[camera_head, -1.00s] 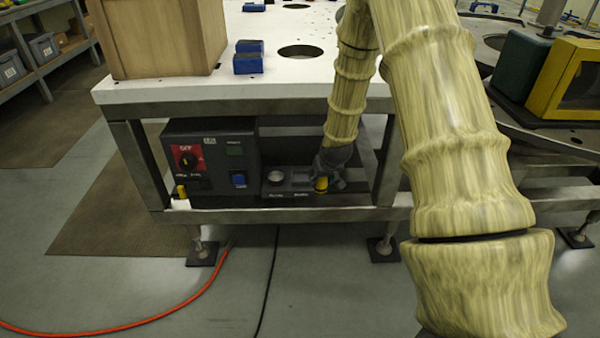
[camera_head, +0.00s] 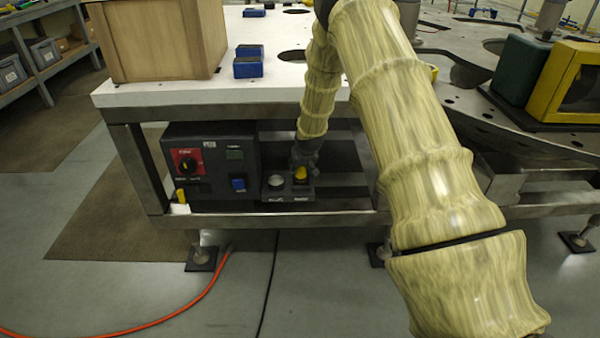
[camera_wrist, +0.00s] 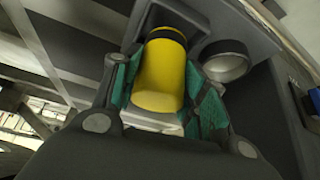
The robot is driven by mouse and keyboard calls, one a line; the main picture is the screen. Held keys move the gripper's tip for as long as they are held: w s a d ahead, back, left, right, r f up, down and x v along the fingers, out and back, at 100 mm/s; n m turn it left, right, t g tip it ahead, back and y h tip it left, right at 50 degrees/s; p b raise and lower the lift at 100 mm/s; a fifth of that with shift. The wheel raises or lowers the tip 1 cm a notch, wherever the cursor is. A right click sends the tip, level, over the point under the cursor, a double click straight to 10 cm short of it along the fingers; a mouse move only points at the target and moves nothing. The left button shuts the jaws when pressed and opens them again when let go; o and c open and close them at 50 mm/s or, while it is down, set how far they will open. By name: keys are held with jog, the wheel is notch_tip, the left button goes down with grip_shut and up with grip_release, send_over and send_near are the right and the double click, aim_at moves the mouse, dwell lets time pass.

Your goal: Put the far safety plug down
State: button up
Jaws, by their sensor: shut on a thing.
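The far safety plug (camera_wrist: 160,75) is a yellow cylinder with a dark band near its far end. My gripper (camera_wrist: 163,92) is shut on it, with a green-padded finger on each side. In the head view the yellow plug (camera_head: 300,175) shows small at the right socket position of the dark socket panel (camera_head: 288,194). My gripper (camera_head: 303,160) is just above and behind it there. In the wrist view the plug's far end is at a dark recess of the panel. I cannot tell how deep it sits.
An empty round socket ring (camera_wrist: 225,62) is beside the plug; it also shows in the head view (camera_head: 276,182). A dark control box (camera_head: 210,165) with a red switch plate stands to the left. The white tabletop (camera_head: 150,92) is close above. Another yellow plug (camera_head: 181,195) is at the far left.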

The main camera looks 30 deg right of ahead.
jog(key=shift+f, duration=0.95)
jog(key=shift+f, duration=0.15)
jog(key=o, duration=1.1)
